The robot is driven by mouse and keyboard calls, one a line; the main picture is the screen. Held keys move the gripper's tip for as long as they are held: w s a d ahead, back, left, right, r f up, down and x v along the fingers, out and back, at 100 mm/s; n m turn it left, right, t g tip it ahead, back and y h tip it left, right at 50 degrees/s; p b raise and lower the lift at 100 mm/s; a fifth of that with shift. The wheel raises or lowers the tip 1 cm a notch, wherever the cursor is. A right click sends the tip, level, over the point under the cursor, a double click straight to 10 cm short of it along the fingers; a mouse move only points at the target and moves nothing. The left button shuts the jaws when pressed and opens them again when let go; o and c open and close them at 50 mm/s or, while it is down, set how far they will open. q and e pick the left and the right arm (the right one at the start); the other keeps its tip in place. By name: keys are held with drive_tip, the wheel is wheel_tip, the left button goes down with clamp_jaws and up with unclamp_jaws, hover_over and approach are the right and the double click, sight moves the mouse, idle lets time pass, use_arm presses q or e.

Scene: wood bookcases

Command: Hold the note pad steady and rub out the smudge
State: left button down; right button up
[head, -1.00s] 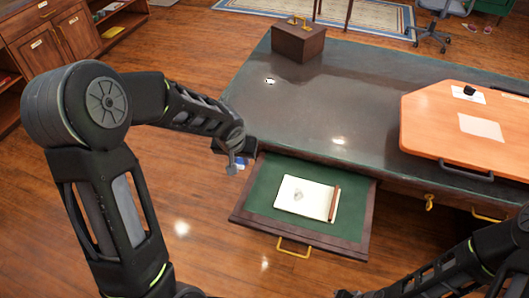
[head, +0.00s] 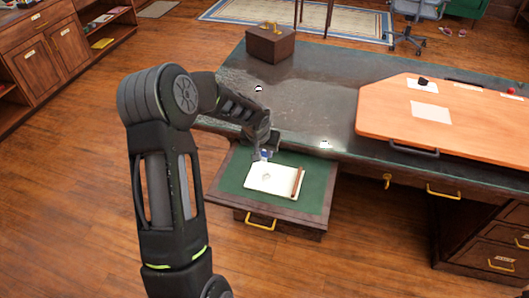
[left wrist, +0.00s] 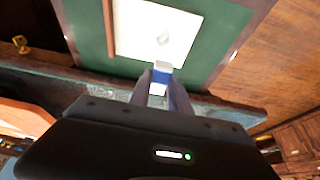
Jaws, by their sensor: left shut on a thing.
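The white note pad (head: 280,186) lies flat on the green lining of the open drawer (head: 318,186), with a brown strip along its right edge. A grey smudge (head: 266,177) marks the page and also shows in the left wrist view (left wrist: 163,38). My left gripper (head: 264,153) is shut on a small blue and white eraser (left wrist: 161,76), at the pad's far edge. In the left wrist view the eraser's end overlaps the pad's edge; I cannot tell whether it touches the paper. My right gripper is out of view.
The dark desk top (head: 310,95) is behind the drawer, with a brown box (head: 270,45) at its far left. An orange board (head: 450,130) with a paper sheet (head: 431,112) lies on the right. Open wooden floor surrounds the drawer's front.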

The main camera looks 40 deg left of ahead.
use_arm(q)
drive_tip(key=shift+f+b, duration=1.7)
drive_tip(key=shift+f, duration=1.25)
drive_tip(key=shift+d, duration=0.15)
